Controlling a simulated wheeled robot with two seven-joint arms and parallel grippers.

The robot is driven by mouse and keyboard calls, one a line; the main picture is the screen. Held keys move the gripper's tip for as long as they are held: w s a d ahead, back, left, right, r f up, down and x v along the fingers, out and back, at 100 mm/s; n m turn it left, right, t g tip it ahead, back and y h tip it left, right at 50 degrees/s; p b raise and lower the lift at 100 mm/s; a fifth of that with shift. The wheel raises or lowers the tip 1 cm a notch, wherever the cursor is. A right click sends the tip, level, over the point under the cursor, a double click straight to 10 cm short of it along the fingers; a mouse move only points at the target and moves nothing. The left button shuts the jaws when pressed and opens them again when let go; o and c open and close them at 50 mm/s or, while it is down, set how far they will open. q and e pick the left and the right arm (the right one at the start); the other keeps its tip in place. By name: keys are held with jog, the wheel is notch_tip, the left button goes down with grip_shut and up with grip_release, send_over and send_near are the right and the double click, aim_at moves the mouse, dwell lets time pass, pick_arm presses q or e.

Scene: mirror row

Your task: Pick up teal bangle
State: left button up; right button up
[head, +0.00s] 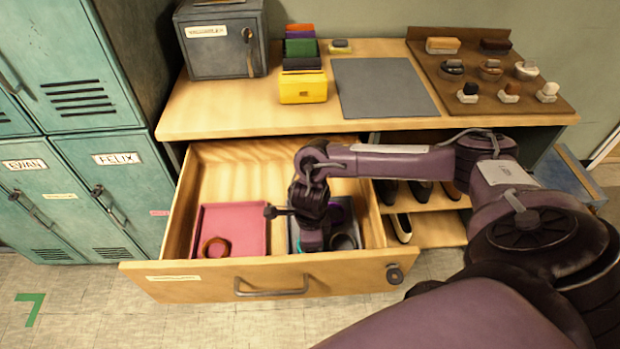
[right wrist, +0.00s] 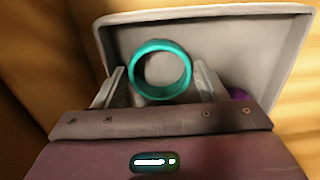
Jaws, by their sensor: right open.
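The teal bangle (right wrist: 161,69) lies in a grey tray (right wrist: 215,17) in the right wrist view, its ring facing the camera. My right gripper (right wrist: 160,82) is open, with one finger on each side of the bangle. I cannot tell whether either finger touches it. In the head view my right arm reaches down into the open drawer and hides most of the bangle; only a sliver of teal (head: 302,249) shows beside the gripper. My left gripper is not in view.
The open wooden drawer (head: 215,277) also holds a pink tray (head: 233,216) with a brown bangle (head: 215,247). A purple item (right wrist: 238,94) and a dark ring (head: 344,242) are near the gripper. Above is a tabletop with a grey mat (head: 383,87) and yellow box (head: 303,88).

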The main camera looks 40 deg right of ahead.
jog(key=c, duration=0.6)
